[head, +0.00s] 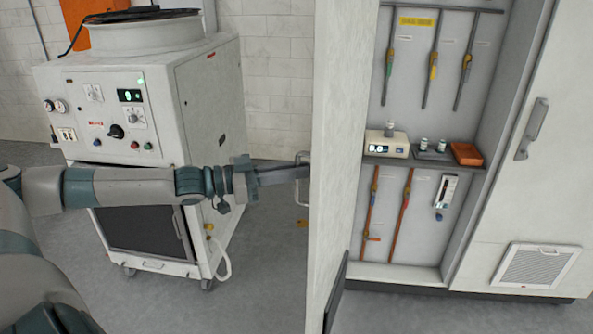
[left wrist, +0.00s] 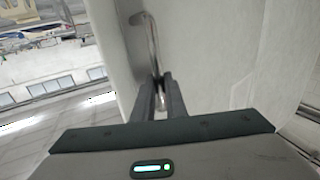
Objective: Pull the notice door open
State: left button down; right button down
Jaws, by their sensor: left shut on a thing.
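The notice door (head: 337,150) is a pale panel seen nearly edge-on in the head view, standing swung out from the cabinet. Its inside faces right and the cabinet interior (head: 430,110) is exposed. A metal bar handle (head: 301,187) is on the door's left-hand face. My left gripper (head: 303,171) reaches in from the left and is shut on this handle. In the left wrist view the handle (left wrist: 152,45) runs down between the two fingers (left wrist: 161,95), against the pale door face (left wrist: 220,60). My right gripper is not in view.
A white wheeled machine (head: 150,110) with dials stands left, behind my left arm. The cabinet holds several hanging probes, a shelf (head: 425,163) with small instruments and an orange box (head: 467,154). A closed door with a grey handle (head: 532,128) and vent (head: 538,267) is at right.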

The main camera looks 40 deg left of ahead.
pick_arm(q)
jog(key=shift+w+a+r, duration=0.1)
jog(key=shift+r, duration=0.2)
jog(key=c, duration=1.9)
grip_release()
jog(key=shift+o, duration=0.5)
jog(key=shift+w+f, duration=0.15)
jog(key=shift+f, duration=0.05)
jog(key=shift+s+f, duration=0.15)
jog(key=shift+s, duration=0.05)
